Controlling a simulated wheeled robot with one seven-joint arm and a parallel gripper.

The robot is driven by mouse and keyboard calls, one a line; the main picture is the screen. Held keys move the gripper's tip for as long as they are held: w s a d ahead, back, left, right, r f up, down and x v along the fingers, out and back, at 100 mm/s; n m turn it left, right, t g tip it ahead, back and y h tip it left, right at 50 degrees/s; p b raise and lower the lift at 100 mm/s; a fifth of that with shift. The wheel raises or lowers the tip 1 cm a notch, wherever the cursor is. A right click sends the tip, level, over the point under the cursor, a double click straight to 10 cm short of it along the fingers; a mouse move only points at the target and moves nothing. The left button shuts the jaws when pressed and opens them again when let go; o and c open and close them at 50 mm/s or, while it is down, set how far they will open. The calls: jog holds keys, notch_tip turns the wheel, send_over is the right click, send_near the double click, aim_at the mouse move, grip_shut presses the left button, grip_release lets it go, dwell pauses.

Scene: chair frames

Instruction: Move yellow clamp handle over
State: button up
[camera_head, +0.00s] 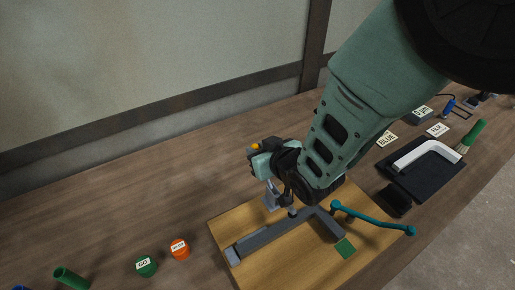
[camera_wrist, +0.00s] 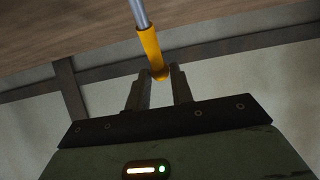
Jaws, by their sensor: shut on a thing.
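The yellow clamp handle (camera_wrist: 149,45) shows in the wrist view, with a grey metal rod (camera_wrist: 138,12) running out of its far end. My gripper (camera_wrist: 158,80) has its two fingers on either side of the handle's rounded tip and is shut on it. In the head view, a bit of yellow (camera_head: 255,146) shows at my gripper (camera_head: 262,150), above a grey clamp (camera_head: 272,198). The clamp stands at a grey L-shaped frame (camera_head: 275,233) on a wooden board (camera_head: 300,262). My arm hides part of the clamp and frame.
A black tray (camera_head: 412,185) with a white curved piece (camera_head: 425,152) lies right. The bench behind left is clear.

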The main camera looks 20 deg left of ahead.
jog(key=shift+s+d+r, duration=0.2)
jog(key=shift+d+r, duration=0.05)
jog(key=shift+r, duration=0.15)
jog(key=shift+p+v, duration=0.35)
jog(key=shift+v, duration=1.25)
jog(key=shift+a+r, duration=0.1)
jog(key=shift+r, duration=0.05)
jog(key=shift+v, duration=1)
jog(key=shift+s+d+r, duration=0.1)
jog(key=shift+s+d, duration=0.3)
jog(key=shift+d, duration=0.15)
grip_shut()
